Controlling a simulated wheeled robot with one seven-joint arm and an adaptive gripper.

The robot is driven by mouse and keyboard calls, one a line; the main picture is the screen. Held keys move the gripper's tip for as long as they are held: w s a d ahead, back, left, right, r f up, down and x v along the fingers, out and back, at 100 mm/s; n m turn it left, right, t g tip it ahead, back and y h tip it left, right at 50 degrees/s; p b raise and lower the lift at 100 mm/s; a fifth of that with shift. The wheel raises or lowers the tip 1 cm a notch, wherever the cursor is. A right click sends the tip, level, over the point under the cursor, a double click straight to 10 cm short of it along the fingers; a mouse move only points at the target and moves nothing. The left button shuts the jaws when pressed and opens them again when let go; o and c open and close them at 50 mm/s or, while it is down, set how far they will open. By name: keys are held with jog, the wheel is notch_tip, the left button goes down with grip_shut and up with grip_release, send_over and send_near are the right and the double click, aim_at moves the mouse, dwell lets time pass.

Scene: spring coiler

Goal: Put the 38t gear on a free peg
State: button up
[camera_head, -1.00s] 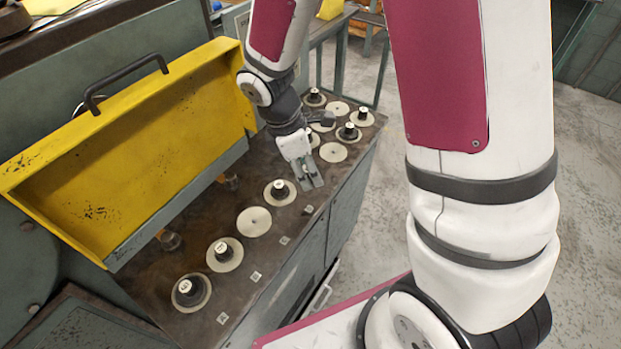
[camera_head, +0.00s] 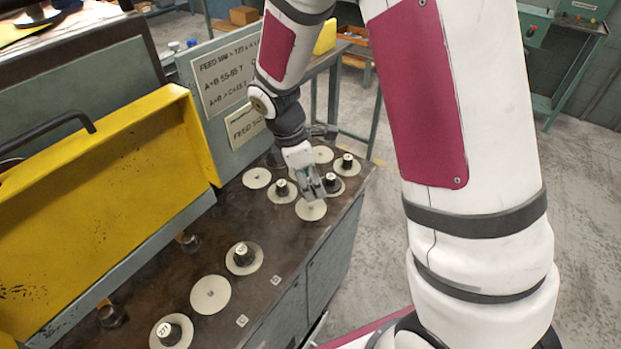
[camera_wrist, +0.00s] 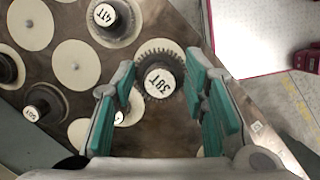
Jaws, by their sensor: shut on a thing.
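The 38t gear (camera_wrist: 159,83), dark and toothed with a white "38T" label on its hub, is between the fingers of my gripper (camera_wrist: 160,92) in the wrist view. My gripper is shut on it. A pale disc shows behind its teeth; I cannot tell whether the gear rests there or hangs above it. In the head view my gripper (camera_head: 319,186) is over the far end of the dark bench top, beside a dark gear (camera_head: 332,182). Pale discs with a bare centre are free, such as one in the wrist view (camera_wrist: 76,65) and one in the head view (camera_head: 210,295).
Other gears stand on discs, including the 41T gear (camera_wrist: 105,14) and a smaller labelled gear (camera_wrist: 38,103). Two gears (camera_head: 243,257) (camera_head: 172,331) stand nearer on the bench. A raised yellow cover (camera_head: 110,200) and a sign panel (camera_head: 222,85) bound the bench's left side.

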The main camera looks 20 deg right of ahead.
jog(key=shift+f+b, duration=1.45)
jog(key=shift+f, duration=1.05)
jog(key=shift+f, duration=0.6)
jog(key=o, duration=1.5)
jog(key=s+v, duration=0.1)
jog(key=v, duration=1.1)
notch_tip(320, 180, up, 13)
jog(key=p, duration=0.8)
send_over(311, 206)
jog(key=a, duration=0.3)
jog(key=shift+w+a, duration=0.1)
jog(key=shift+w, duration=0.2)
